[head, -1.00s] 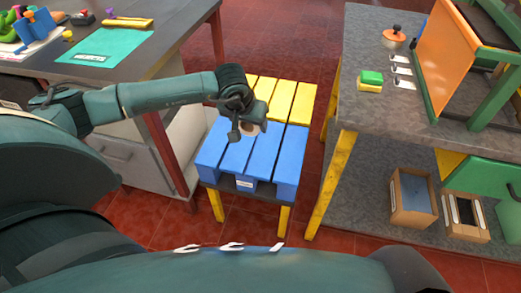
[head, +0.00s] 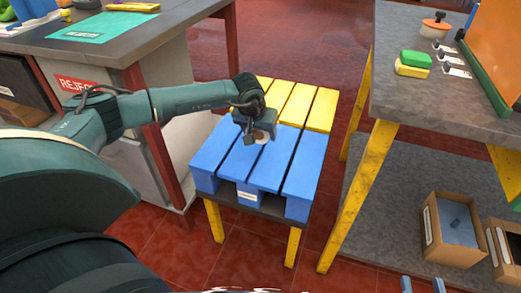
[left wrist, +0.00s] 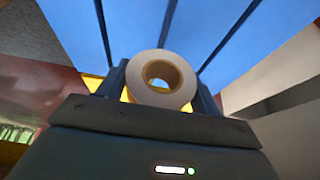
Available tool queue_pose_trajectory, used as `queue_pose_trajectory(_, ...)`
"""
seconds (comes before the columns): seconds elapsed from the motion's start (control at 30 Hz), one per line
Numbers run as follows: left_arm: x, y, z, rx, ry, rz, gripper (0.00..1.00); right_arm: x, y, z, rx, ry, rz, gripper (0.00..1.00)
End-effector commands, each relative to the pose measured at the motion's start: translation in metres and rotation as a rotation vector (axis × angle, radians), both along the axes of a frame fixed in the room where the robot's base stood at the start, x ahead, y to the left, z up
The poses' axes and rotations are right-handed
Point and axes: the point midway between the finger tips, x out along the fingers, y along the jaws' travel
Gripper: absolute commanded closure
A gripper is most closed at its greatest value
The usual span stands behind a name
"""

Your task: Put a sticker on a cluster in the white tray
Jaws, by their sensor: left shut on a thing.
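My left gripper (head: 258,137) is shut on a white roll (head: 262,139) with a brown core, which looks like the sticker roll. It holds the roll over the blue slats of a low stand. In the left wrist view the roll (left wrist: 161,80) sits between the two fingers, its round face toward the camera. Whether the roll touches the slats I cannot tell. The two fingertips of my right gripper (head: 422,286) show at the bottom edge of the head view, apart with nothing between them. I see no cluster and no white tray.
The low stand (head: 305,165) has blue slats in front and yellow slats behind. A workbench (head: 185,22) with a green mat (head: 105,27) is at left. A grey table (head: 400,92) with a green-yellow block (head: 413,64) is at right, a cardboard box (head: 450,230) on its lower shelf.

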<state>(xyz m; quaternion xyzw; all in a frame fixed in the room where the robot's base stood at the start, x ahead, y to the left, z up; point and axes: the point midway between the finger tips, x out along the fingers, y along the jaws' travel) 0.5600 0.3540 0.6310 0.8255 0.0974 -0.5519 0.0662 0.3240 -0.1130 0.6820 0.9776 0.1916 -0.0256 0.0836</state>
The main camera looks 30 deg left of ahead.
Motion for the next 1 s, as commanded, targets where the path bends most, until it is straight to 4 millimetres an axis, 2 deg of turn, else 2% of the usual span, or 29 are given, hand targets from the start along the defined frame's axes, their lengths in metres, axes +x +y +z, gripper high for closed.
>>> queue_pose_trajectory(0.03,0.000,0.000,-0.010,0.000,0.002,0.000,0.62,0.000,0.001,-0.002,0.001,-0.012,0.003,0.64)
queue_pose_trajectory(0.33,0.000,-0.001,-0.055,-0.001,0.001,0.000,0.62,0.000,0.005,-0.002,0.009,-0.100,0.024,0.64)
queue_pose_trajectory(0.8,0.000,0.000,-0.064,0.000,-0.001,0.000,0.62,-0.001,0.007,-0.001,0.011,-0.130,0.032,0.64)
queue_pose_trajectory(0.83,0.000,0.000,-0.064,0.000,0.000,0.000,0.34,-0.001,0.007,0.001,0.012,-0.136,0.034,0.64)
queue_pose_trajectory(1.0,0.000,0.000,-0.063,0.000,0.000,0.000,0.20,-0.001,0.007,0.001,0.012,-0.137,0.033,0.64)
